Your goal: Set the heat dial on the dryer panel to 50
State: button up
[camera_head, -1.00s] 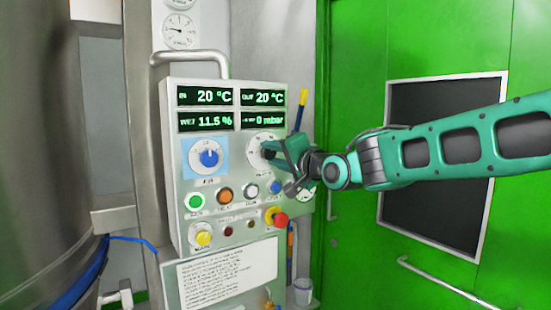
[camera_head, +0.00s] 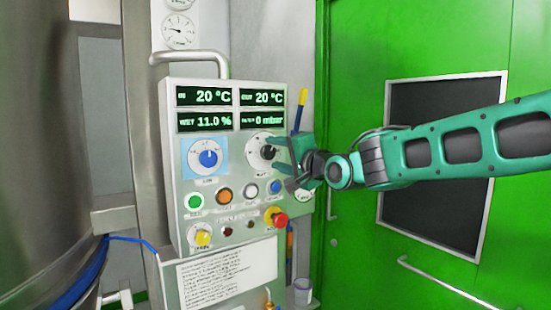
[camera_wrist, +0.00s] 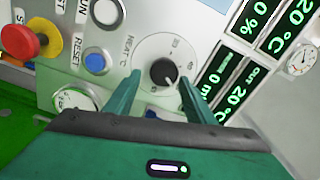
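The heat dial (camera_head: 258,142) is a round white plate with a black knob (camera_head: 268,152), at the upper right of the dryer panel (camera_head: 237,180) in the head view. The wrist view shows the dial plate (camera_wrist: 148,52), marked HEAT °C, and the black knob (camera_wrist: 163,71). Numbers ring the knob, but I cannot read its setting for certain. My gripper (camera_head: 275,154) is just to the right of the knob in the head view. In the wrist view my gripper (camera_wrist: 161,80) is open, with one finger on each side of the knob and gaps showing. It holds nothing.
A blue dial (camera_head: 208,157) on a light blue plate sits left of the heat dial. Coloured buttons, including a blue one (camera_head: 275,187), and a red emergency stop (camera_head: 279,220) lie below. Displays (camera_head: 263,97) are above. A green door (camera_head: 355,180) stands at right.

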jog(key=shift+s+a, duration=0.2)
jog(key=shift+a, duration=0.15)
jog(key=shift+s, duration=0.1)
jog(key=v, duration=1)
jog(key=shift+d, duration=0.35)
jog(key=shift+s+f, duration=0.1)
jog(key=shift+f, duration=0.05)
jog(key=s+d+f+n+g+h, duration=0.1)
jog(key=s+d+f+g+h, duration=0.3)
jog(key=d+f, duration=0.75)
jog(key=s+d+f+g+h, duration=0.2)
jog(key=s+d+f+h, duration=0.3)
jog(key=d+f, duration=0.65)
jog(key=s+d+f+g, duration=0.3)
jog(key=s+d, duration=0.1)
jog(key=s, duration=0.5)
jog(key=s+d+f+g, duration=0.2)
jog(key=s+d+g, duration=0.1)
jog(key=s, duration=0.7)
jog(key=s+d+f+n+g, duration=0.1)
jog(key=s+d+f+g, duration=0.2)
jog(key=s+d, duration=0.3)
jog(key=s, duration=0.3)
jog(key=shift+s+f+h, duration=0.15)
jog(key=shift+f+h, duration=0.15)
jog(key=shift+f, duration=0.1)
